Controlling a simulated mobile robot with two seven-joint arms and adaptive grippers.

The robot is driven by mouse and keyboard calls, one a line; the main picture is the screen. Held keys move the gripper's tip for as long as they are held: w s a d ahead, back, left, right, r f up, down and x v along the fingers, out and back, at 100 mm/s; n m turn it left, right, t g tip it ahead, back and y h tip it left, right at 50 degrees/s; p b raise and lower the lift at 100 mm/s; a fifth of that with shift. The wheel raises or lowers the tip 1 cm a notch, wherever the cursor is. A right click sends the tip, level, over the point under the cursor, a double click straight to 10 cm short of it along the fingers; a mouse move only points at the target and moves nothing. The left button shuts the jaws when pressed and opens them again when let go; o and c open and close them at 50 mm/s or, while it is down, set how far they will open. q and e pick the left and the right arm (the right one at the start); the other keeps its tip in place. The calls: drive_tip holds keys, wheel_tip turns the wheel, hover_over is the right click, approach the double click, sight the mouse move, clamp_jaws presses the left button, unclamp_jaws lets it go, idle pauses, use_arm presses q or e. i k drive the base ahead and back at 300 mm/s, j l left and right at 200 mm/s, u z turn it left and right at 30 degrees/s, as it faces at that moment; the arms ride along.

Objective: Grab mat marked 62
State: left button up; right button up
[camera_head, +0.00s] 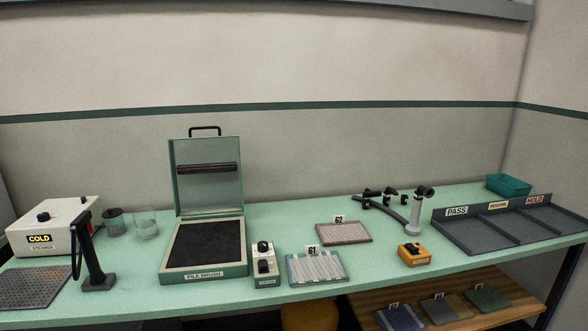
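The two mats are apart. Neither of my grippers shows in the head view.
The open pile brush case (205,274) and a small switch box (263,265) stand left of the mats. A yellow box (414,255) stands to the right, a black-and-grey jointed tool (390,203) behind it. A sorting tray (480,228) is far right. More mats (439,310) lie on the lower shelf.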

sight(339, 232)
drive_tip(key=i+j+u, duration=0.15)
drive_tip(key=i+j, duration=0.15)
drive_tip(key=i, duration=0.2)
drive_tip(key=i+j+u, duration=0.15)
drive_tip(key=i+j, duration=0.15)
drive_tip(key=i, duration=0.2)
drive_tip(key=i+j+u, duration=0.15)
drive_tip(key=i, duration=0.35)
drive_tip(key=k+l+z, duration=0.1)
drive_tip(key=z, duration=0.25)
drive_tip(key=k+l+z, duration=0.1)
drive_tip(key=l+z, duration=0.55)
drive_tip(key=k+j, duration=0.05)
